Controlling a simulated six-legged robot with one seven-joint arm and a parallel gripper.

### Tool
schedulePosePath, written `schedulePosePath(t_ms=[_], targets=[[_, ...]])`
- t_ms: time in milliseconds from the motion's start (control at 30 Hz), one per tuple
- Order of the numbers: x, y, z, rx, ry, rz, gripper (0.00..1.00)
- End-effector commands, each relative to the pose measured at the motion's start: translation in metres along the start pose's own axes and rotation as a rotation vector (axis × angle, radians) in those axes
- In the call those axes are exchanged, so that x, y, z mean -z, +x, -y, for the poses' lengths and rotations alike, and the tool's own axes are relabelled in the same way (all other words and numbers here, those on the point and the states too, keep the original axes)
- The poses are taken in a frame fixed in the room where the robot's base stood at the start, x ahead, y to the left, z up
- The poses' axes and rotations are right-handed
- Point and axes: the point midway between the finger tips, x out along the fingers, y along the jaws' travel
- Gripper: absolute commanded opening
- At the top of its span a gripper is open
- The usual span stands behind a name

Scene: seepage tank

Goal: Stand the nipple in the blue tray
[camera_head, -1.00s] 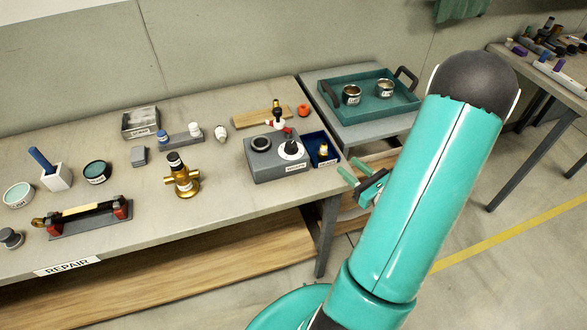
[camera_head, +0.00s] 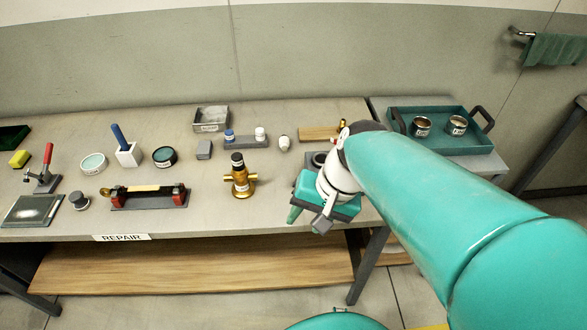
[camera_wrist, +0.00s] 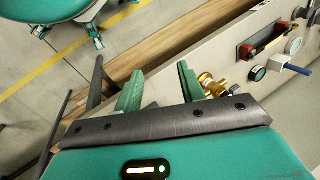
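My gripper (camera_head: 308,218) hangs over the front right part of the repair bench in the head view, to the right of the brass valve. In the wrist view its two green fingers (camera_wrist: 160,74) stand apart with nothing seen between them. The blue tray is hidden behind my arm now; a second earlier it showed at the bench's right end with a small brass-yellow piece in it. I cannot tell whether that piece is the nipple. A small brass piece (camera_head: 342,124) shows at the wooden board's right end, partly covered by my arm.
The brass valve (camera_head: 239,180) stands upright on the bench, and also shows beyond the fingers in the wrist view (camera_wrist: 211,86). A teal tray (camera_head: 452,146) with two cups stands at right.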

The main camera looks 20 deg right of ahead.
Motion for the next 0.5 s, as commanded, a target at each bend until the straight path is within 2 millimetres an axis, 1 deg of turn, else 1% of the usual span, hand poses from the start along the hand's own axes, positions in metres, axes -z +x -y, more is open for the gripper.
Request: schedulePosePath(t_ms=[33, 100, 200, 333, 500], targets=[[-0.004, -0.011, 0.007, -0.049, -0.126, -0.072, 0.39], [-0.006, -0.026, 0.012, -0.116, -0.273, -0.165, 0.39], [-0.007, -0.045, 0.019, -0.182, -0.437, -0.279, 0.39], [-0.007, -0.06, 0.025, -0.226, -0.548, -0.365, 0.39], [-0.007, -0.063, 0.025, -0.238, -0.569, -0.381, 0.39]])
